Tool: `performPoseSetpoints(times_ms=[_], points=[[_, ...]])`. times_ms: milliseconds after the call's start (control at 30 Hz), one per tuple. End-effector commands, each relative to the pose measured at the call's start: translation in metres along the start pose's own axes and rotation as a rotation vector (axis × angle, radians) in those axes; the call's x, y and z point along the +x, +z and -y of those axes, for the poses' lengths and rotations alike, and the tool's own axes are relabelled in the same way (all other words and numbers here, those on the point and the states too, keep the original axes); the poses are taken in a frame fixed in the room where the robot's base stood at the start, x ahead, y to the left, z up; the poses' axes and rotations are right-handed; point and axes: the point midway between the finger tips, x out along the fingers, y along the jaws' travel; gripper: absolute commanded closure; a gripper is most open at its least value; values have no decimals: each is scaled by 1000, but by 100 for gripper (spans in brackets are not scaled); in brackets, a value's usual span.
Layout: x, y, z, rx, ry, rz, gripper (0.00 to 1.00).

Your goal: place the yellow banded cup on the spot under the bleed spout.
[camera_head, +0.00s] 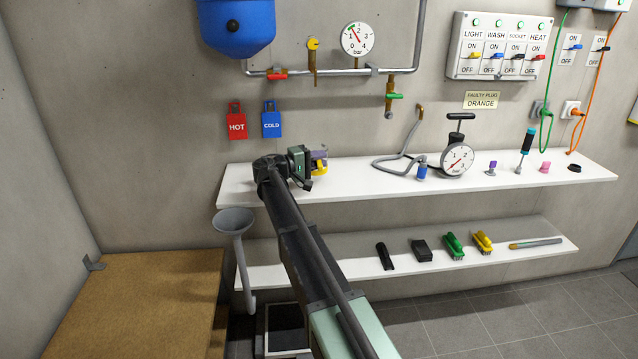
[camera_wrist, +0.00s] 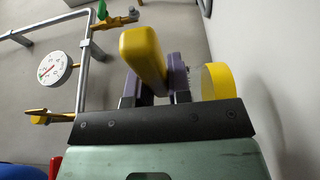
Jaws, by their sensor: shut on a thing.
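My gripper (camera_head: 314,163) is just above the left part of the white upper shelf (camera_head: 480,182). In the wrist view its purple jaw pads (camera_wrist: 160,78) are shut on a thick yellow piece of the yellow banded cup (camera_wrist: 145,55). A yellow band (camera_wrist: 217,80) beside a pale wall shows just right of the jaws. In the head view the cup (camera_head: 323,165) is small and partly hidden by the gripper; I cannot tell whether it touches the shelf. A down-pointing spout with a green lever (camera_head: 391,96) hangs from the wall pipe, right of the gripper. I see no marked spot under it.
Brushes (camera_head: 453,246) lie on the lower shelf. Shelf between gripper and hose looks clear.

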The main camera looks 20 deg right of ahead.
Motion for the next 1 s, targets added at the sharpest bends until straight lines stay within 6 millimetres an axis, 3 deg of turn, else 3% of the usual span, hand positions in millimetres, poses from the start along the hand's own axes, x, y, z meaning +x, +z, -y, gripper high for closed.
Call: performPoseSetpoints(times_ms=[200, 567, 600, 733, 1000], points=[[0, 0, 45, 0, 0, 0, 100], [0, 0, 44, 0, 0, 0, 100], [0, 0, 43, 0, 0, 0, 78], [0, 0, 42, 0, 0, 0, 58], [0, 0, 41, 0, 0, 0, 56]])
